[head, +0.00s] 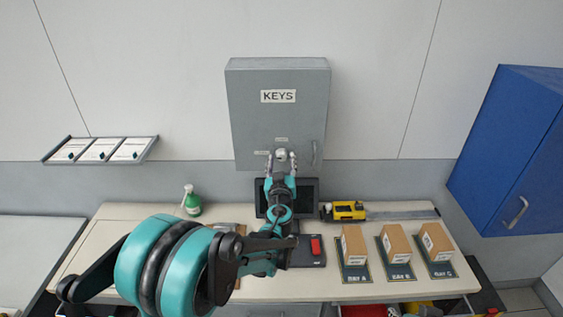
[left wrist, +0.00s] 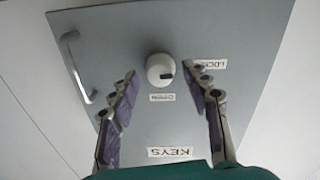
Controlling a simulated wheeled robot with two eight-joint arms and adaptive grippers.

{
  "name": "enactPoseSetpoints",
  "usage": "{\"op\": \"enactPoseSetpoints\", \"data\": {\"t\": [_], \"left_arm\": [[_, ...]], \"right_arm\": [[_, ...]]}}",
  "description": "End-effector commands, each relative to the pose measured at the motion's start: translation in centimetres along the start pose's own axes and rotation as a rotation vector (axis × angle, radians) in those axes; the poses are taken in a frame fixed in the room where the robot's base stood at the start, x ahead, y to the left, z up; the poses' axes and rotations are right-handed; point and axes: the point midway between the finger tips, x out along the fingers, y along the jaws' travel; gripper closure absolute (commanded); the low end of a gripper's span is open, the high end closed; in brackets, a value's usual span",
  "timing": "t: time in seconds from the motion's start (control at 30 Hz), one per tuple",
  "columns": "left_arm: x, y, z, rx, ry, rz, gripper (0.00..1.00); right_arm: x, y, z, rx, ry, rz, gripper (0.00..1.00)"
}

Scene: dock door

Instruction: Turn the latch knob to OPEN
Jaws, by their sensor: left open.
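The grey key cabinet (head: 277,115) hangs on the wall, with a KEYS label on its door. Its white round latch knob (left wrist: 160,69) shows in the left wrist view, which sees the door upside down. A dark mark on the knob points to the right in that view, roughly towards the LOCKED label (left wrist: 209,64). The OPEN label (left wrist: 161,97) is just below the knob there. My left gripper (head: 281,155) is open at the cabinet door, its fingers (left wrist: 162,75) on either side of the knob with gaps visible. My right gripper is out of view.
A metal door handle (left wrist: 76,66) is beside the knob. Below are a monitor (head: 305,190), a green spray bottle (head: 192,203), a yellow tool (head: 348,210) and several small cartons (head: 354,243) on the bench. A blue cabinet (head: 512,150) hangs at right.

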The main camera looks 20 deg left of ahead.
Motion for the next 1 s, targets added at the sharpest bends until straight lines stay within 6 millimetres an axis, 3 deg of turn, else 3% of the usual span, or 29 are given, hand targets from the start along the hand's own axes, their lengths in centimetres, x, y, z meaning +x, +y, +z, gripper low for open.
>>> {"op": "enactPoseSetpoints", "data": {"t": [0.07, 0.23, 0.67, 1.0], "left_arm": [[0.0, 0.0, 0.0, 0.0, 0.0, 0.0, 0.55], [0.0, 0.0, 0.0, 0.0, 0.0, 0.0, 1.0], [0.0, 0.0, 0.0, 0.054, -0.002, -0.001, 1.0], [0.0, 0.0, 0.1, 0.297, -0.009, -0.002, 1.0]], "right_arm": [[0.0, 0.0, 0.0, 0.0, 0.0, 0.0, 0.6], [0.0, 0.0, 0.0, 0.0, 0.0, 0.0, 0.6], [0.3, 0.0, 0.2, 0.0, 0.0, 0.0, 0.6], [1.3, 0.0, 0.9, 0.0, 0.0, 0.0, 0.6]]}}
